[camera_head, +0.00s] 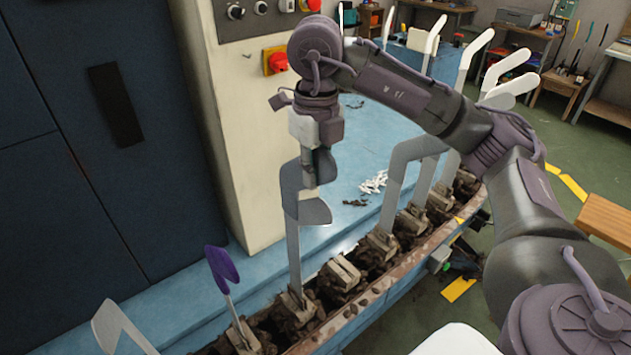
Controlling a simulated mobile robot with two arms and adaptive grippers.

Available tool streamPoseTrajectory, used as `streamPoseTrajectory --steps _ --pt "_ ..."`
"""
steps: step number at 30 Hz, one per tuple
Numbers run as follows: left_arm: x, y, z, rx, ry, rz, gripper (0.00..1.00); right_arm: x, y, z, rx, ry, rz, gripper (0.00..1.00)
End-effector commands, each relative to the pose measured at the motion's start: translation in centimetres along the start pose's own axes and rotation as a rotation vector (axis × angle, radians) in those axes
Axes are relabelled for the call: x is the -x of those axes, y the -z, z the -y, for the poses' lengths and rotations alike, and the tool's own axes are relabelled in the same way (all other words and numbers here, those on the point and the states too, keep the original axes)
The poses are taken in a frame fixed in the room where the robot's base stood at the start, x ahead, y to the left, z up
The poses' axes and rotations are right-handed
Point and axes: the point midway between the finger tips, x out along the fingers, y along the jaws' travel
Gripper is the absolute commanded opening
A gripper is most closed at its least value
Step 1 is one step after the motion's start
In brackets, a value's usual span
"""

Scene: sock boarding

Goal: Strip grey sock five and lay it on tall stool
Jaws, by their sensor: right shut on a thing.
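My right gripper (318,172) hangs down from its arm above the row of sock boards. It is shut on a grey sock (307,211), which is at the upper end of a flat metal board (294,255). The sock's lower edge flares to the right, and the lower part of the board is bare. I cannot tell how much of the board is still inside the sock. The orange-brown wooden top at the right edge (606,222) may be the tall stool; only part of it shows. My left gripper is not in view.
A rusty, dirty conveyor rail (345,318) carries several boards, one with a purple sock (222,266). Bare boards (400,170) stand to the right. Several white boards rise behind my arm. A cream control panel (232,130) with a red switch (276,61) stands close behind the gripper.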

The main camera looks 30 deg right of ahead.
Motion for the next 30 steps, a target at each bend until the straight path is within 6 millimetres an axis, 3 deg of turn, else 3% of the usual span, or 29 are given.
streamPoseTrajectory --steps 30 --pt "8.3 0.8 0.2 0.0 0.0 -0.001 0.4 8.8 -0.1 -0.1 0.002 0.0 0.001 0.0"
